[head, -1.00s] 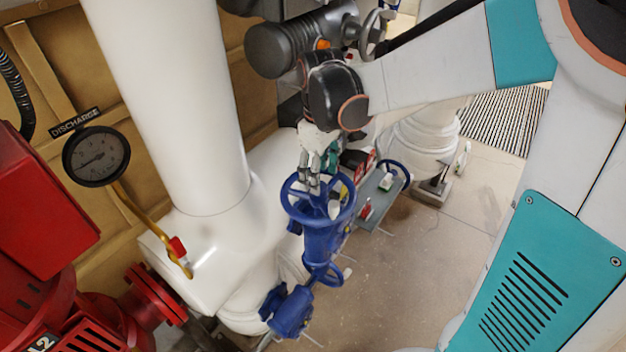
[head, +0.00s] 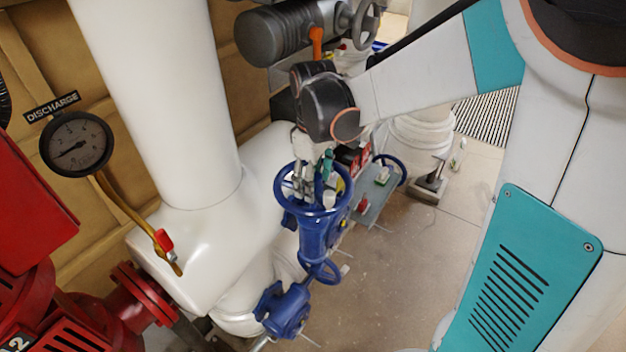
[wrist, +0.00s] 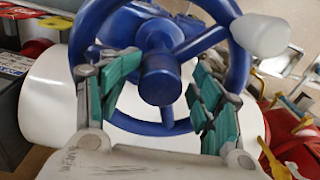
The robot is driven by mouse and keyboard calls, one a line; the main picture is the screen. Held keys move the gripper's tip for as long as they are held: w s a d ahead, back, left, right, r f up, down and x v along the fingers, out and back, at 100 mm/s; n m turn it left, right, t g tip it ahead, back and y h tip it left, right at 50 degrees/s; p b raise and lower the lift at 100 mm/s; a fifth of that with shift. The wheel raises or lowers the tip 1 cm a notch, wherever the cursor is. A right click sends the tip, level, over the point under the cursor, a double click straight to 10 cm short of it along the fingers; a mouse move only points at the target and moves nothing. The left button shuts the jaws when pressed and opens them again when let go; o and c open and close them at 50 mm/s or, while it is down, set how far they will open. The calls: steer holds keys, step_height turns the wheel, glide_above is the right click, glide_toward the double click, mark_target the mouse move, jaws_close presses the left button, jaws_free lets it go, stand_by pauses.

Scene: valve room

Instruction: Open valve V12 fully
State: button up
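A blue valve with a round spoked handwheel (head: 340,202) stands in the middle of the head view. No V12 label on it is legible. In the wrist view the handwheel's hub (wrist: 161,78) fills the centre, and a white knob (wrist: 261,34) sits on the rim at the upper right. My gripper (head: 305,180) is at the wheel. In the wrist view its teal-padded fingers (wrist: 162,92) are spread apart, one on each side of the hub, overlapping the wheel. I cannot tell whether they touch it.
A smaller blue valve (head: 285,308) is below. A white pipe (head: 155,95) and a discharge gauge (head: 76,143) stand left, with red machinery (head: 35,220) beyond. A grey shelf (head: 377,192) holds small items behind the wheel.

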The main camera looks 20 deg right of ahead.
steer(key=shift+s, duration=0.1)
steer(key=c, duration=0.9)
steer(key=n, duration=0.5)
steer(key=shift+s+n, duration=0.1)
steer(key=shift+n, duration=0.3)
steer(key=shift+o, duration=1.4)
steer(key=shift+n, duration=1.6)
steer(key=shift+r, duration=0.1)
steer(key=o, duration=0.6)
steer(key=shift+w, duration=0.25)
